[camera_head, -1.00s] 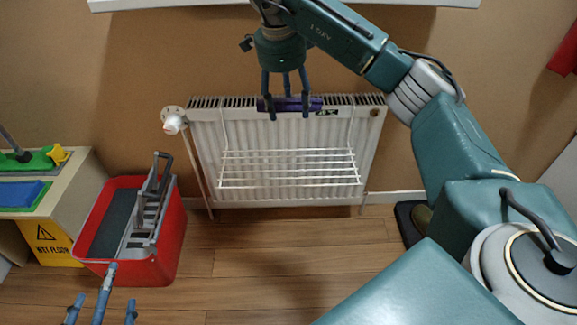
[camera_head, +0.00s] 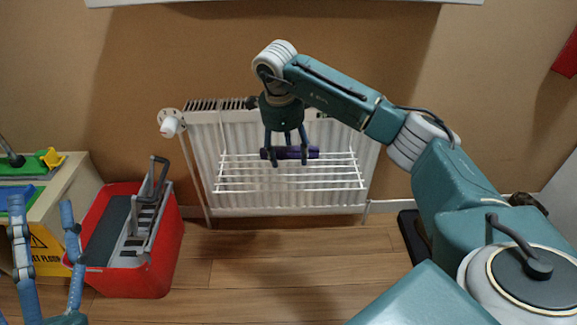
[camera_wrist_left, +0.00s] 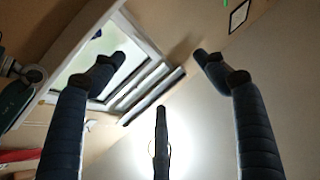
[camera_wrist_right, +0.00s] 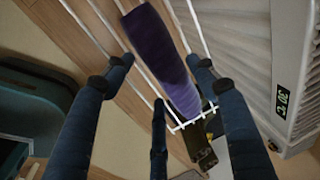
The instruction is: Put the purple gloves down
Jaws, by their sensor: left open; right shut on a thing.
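The purple gloves (camera_head: 312,152) are a dark purple roll in the fingers of my right gripper (camera_head: 288,160). It holds them just above or at the white wire rack (camera_head: 235,184) on the radiator's front; contact with the wires is unclear. In the right wrist view the gloves (camera_wrist_right: 158,50) lie among the three fingers, with the rack wires (camera_wrist_right: 188,22) close by. My left gripper (camera_head: 45,215) is open and empty at the lower left, near the red bucket. The left wrist view shows its spread fingers (camera_wrist_left: 160,90) pointing toward the ceiling and a window.
The white radiator (camera_head: 200,135) stands against the tan wall. A red bucket (camera_head: 160,255) with a grey wringer is left of it. A cabinet (camera_head: 75,180) with green and blue items and a yellow wet-floor sign (camera_head: 50,245) are further left. The wooden floor in front is clear.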

